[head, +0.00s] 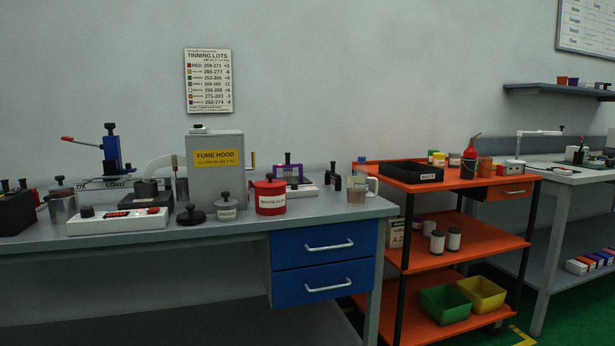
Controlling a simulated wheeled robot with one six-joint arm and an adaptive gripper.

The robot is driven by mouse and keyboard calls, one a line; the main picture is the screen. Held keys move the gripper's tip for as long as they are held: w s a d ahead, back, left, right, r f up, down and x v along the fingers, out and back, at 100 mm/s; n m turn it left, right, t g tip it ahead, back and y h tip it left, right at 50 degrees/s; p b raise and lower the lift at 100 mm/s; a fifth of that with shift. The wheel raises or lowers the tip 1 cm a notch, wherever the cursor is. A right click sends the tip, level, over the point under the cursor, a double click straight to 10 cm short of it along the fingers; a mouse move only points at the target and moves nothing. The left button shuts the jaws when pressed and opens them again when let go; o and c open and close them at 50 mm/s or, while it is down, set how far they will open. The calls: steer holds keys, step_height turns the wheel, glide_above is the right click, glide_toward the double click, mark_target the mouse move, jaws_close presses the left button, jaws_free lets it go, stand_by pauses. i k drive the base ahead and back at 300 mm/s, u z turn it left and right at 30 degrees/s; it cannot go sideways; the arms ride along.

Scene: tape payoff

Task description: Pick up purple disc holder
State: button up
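A small purple frame (288,170), which looks like the purple disc holder, stands on the grey workbench (240,229) behind the red pot. It sits on or just in front of a pale flat device (304,190). The red lidded pot (270,199) hides its lower left part. It is small here, so I cannot tell what it holds. My gripper is not in view.
The grey fume hood box (216,150) stands left of the purple frame. Small dark-handled items (334,183) and a beaker (357,194) stand to its right. An orange shelf cart (466,187) stands right of the bench. Blue drawers (325,243) hang below the benchtop.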

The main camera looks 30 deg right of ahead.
mark_target(288, 167)
steer(key=z, duration=0.9)
steer(key=i, duration=0.75)
steer(key=u, duration=0.15)
